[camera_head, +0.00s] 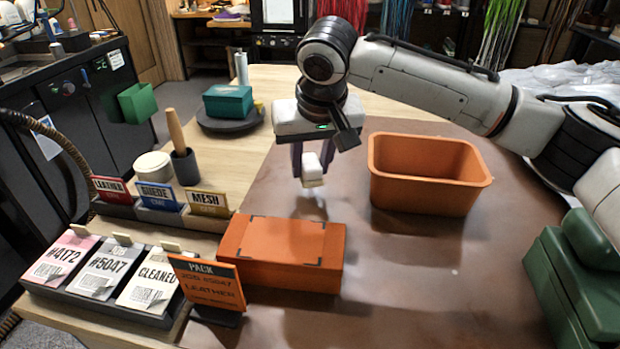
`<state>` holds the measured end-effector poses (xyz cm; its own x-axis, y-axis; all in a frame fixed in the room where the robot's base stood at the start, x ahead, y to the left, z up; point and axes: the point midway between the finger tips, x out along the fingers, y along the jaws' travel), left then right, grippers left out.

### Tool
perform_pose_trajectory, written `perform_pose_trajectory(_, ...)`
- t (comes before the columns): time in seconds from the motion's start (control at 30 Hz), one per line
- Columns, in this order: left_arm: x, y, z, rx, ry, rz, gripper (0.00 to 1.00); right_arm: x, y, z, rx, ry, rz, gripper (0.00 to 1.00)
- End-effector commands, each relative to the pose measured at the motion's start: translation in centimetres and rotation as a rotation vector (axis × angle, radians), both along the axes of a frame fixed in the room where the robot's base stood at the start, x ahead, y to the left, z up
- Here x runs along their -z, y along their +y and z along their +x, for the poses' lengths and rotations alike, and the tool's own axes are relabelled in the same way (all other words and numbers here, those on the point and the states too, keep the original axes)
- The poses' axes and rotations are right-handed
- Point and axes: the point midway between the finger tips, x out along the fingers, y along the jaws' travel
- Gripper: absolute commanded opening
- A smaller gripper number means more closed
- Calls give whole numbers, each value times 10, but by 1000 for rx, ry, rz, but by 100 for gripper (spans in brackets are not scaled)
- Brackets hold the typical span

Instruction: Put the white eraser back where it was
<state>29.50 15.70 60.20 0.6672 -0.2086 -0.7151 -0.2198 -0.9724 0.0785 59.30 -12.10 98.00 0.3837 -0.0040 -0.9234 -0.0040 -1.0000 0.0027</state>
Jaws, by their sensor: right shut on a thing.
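The white eraser (312,178) is a small pale block held in the air between the fingers of my right gripper (312,166). My right arm comes in from the right, and the gripper points down with its jaws shut on the eraser. They hang above the brown mat (400,285), behind the orange box (283,250) and left of the orange bin (430,175). The eraser appears apart from the mat. My left gripper is out of view.
An orange "PACK" sign (208,283) stands before the box. Card trays (103,275) and labelled holders (160,197) line the left. A teal box (228,101) rests on a dark round stand behind. A dark green object (580,275) is at right. The front mat is clear.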

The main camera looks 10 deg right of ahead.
Motion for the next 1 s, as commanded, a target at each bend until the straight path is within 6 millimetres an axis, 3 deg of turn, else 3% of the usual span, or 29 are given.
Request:
perform_pose_trajectory(0.3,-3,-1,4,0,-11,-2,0,37,0,0,-1,0,0,13)
perform_pose_trajectory(0.63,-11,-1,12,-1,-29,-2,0,39,0,0,0,0,1,13)
perform_pose_trajectory(0.67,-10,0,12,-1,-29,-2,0,39,0,0,0,0,1,34)
perform_pose_trajectory(0.77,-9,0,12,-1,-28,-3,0,39,0,0,0,-1,1,49)
perform_pose_trajectory(1.0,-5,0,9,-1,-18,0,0,39,0,0,0,-1,1,49)
